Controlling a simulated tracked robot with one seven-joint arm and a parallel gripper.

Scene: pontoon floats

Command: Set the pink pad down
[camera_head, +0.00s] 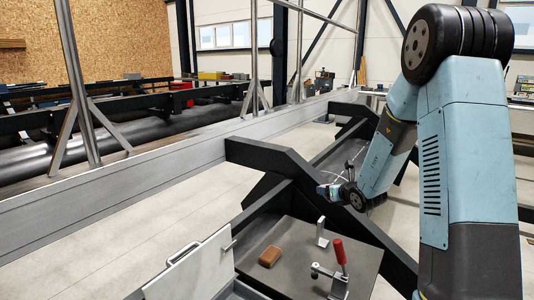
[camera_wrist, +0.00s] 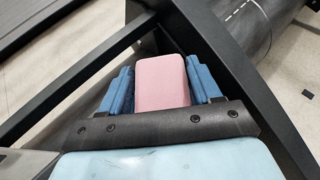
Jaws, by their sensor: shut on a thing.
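The pink pad (camera_wrist: 162,72) sits between the two blue fingers of my gripper (camera_wrist: 161,92) in the wrist view, and the gripper is shut on it. The pad's far end sticks out past the fingertips, close to dark frame beams. I cannot tell from this view whether the pad touches them. In the head view my gripper (camera_head: 328,191) is small, beside the dark sloping frame beam, beyond the grey work plate (camera_head: 300,240). The pad cannot be made out there.
On the grey plate lie a brown block (camera_head: 270,256), a red-handled clamp (camera_head: 339,255) and a small metal bracket (camera_head: 321,232). A pale panel (camera_head: 195,270) stands at its left. Dark frame beams (camera_head: 275,158) rise around my arm. A long grey beam (camera_head: 110,185) runs along the left.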

